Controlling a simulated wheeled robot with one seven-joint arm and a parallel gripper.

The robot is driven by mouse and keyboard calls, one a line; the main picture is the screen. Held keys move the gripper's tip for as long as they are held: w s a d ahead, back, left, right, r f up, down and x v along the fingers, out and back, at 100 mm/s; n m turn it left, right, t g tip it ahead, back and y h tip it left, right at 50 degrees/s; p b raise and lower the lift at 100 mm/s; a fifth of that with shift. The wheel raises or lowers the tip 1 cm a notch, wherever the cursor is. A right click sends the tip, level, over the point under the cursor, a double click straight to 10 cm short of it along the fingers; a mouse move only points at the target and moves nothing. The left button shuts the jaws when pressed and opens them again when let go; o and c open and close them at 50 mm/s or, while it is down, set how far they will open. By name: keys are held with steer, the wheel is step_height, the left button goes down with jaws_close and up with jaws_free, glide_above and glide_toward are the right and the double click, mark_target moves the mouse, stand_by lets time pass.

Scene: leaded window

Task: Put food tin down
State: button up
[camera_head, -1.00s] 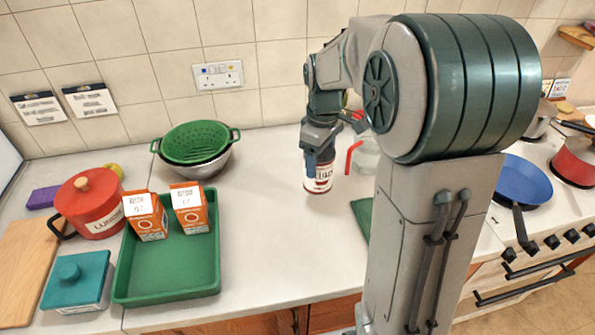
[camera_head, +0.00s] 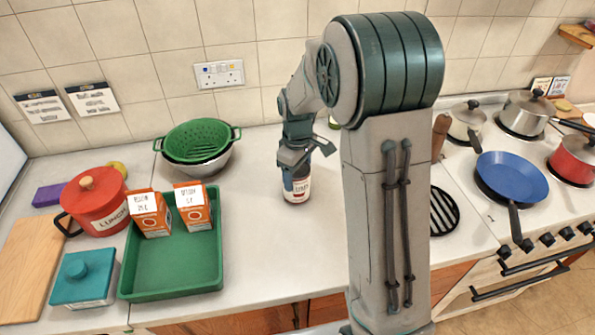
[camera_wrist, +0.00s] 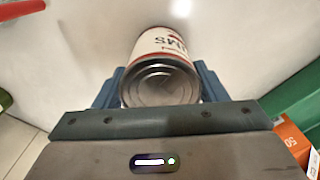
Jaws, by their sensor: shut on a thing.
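The food tin (camera_head: 297,190) is a white can with dark red lettering and a bare metal end. My gripper (camera_head: 297,172) is shut on it from above, over the counter right of the green tray. In the wrist view the tin (camera_wrist: 163,50) sits between the blue fingers of my gripper (camera_wrist: 160,85), its metal end facing the camera. The tin looks upright and at or very near the counter top; I cannot tell whether its base touches.
The green tray (camera_head: 170,291) holds two orange cartons (camera_head: 150,213). A green colander (camera_head: 195,140) in a metal bowl stands behind it. A red pot (camera_head: 95,205) and teal box (camera_head: 85,278) are further left. The counter (camera_head: 262,250) in front of the tin is clear.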

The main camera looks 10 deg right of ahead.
steer(key=shift+f, duration=0.15)
steer(key=o, duration=1.3)
